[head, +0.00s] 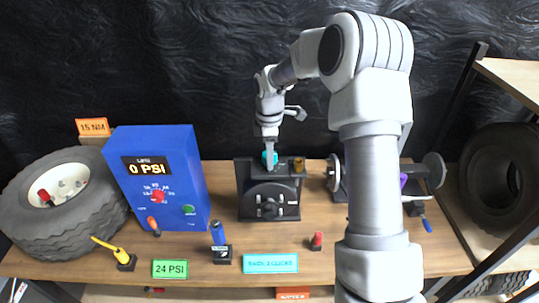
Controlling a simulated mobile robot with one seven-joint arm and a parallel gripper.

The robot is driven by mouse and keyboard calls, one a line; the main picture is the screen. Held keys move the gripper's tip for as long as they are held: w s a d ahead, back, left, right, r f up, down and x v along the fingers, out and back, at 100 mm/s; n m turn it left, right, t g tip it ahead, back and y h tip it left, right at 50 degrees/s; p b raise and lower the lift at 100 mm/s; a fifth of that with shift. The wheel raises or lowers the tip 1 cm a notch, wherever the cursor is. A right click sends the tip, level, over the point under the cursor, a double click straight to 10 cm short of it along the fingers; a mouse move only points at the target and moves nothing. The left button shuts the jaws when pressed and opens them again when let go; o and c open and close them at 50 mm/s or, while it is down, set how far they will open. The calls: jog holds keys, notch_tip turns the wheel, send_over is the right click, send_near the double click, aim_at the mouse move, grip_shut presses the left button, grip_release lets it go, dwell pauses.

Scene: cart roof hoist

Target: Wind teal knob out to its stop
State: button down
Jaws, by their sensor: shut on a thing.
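The teal knob (265,158) sits on top of a black block-shaped device (247,203) at the middle of the wooden bench. My gripper (269,160) comes down from above and is shut on the teal knob. The fingers cover much of the knob, so only a small teal part shows. A brass-coloured knob (299,164) stands on the same device, just right of my gripper. A dark dial shows on the device's front face.
A blue box (160,180) reading "0 PSI" and a tyre (65,200) stand at left. A blue-handled tool (218,235), a teal sign (270,263) and a small red-topped piece (316,240) lie in front. My arm hides part of the bench at right.

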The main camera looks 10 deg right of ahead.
jog(key=shift+c, duration=1.3)
grip_release()
jog(key=shift+r, duration=0.1)
notch_tip(320, 180, up, 17)
jog(key=shift+r, duration=0.15)
